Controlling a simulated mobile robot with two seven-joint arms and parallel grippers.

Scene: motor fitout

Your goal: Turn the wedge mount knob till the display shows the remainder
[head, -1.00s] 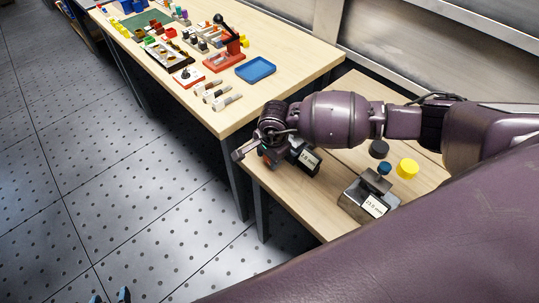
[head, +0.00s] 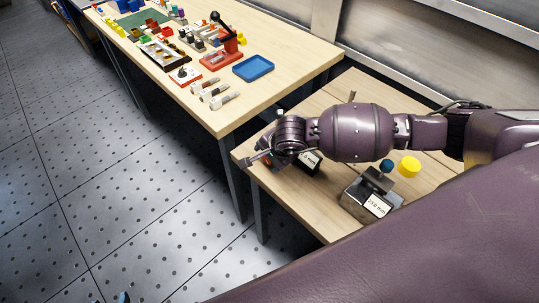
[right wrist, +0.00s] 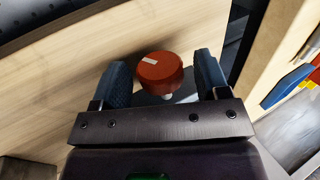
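A red knob (right wrist: 160,73) with a white mark on its top shows in the right wrist view, on a pale stem. My right gripper (right wrist: 162,78) is open around it, with a gap between the knob and each blue finger. In the head view my right gripper (head: 258,160) is at the near table's left end, mostly hidden by its own wrist. Beside it a dark block carries a display (head: 310,160), partly covered; its figure ends in "mm" but is not fully readable. Only a blue fingertip of my left gripper (head: 123,297) shows at the bottom edge.
A grey block (head: 356,205) with a blue knob (head: 386,166) and a "mm" label (head: 377,205) stands to the right, near a yellow round piece (head: 409,167). The far table holds a blue tray (head: 253,68), a red stand (head: 222,60) and several small parts.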

